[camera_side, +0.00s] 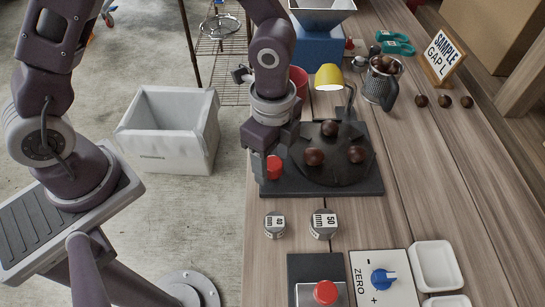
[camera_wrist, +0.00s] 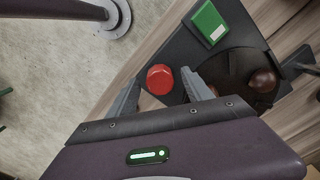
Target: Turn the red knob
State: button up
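The red knob (camera_side: 274,168) sits at the front left corner of a black base (camera_side: 330,186). The base carries a dark round plate (camera_side: 333,175) with several brown chestnuts (camera_side: 314,157) on it. My gripper (camera_side: 268,158) points down over the knob. In the wrist view, my gripper (camera_wrist: 161,82) is open and the red knob (camera_wrist: 160,78) shows between the two fingertips, with a gap seen on each side. I cannot tell how far down the fingers reach along the knob. A finger partly hides the knob in the side view.
Two metal weights (camera_side: 323,224) lie in front of the base. A separate red button (camera_side: 326,291) and a blue dial (camera_side: 382,278) are nearer. A green block (camera_wrist: 209,22) is on the base. The table's left edge is close.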

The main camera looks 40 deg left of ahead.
aim_at(272, 162)
notch_tip(272, 162, up, 7)
jog(key=shift+r, duration=0.1)
dwell(0.3)
jog(key=s+a+r+n+t, duration=0.5)
jog(key=s+a+r+n, duration=0.8)
jog(key=n, duration=0.3)
jog(key=shift+s+a+r+t, duration=0.2)
jog(key=shift+a+r+t, duration=0.1)
jog(key=shift+a, duration=0.15)
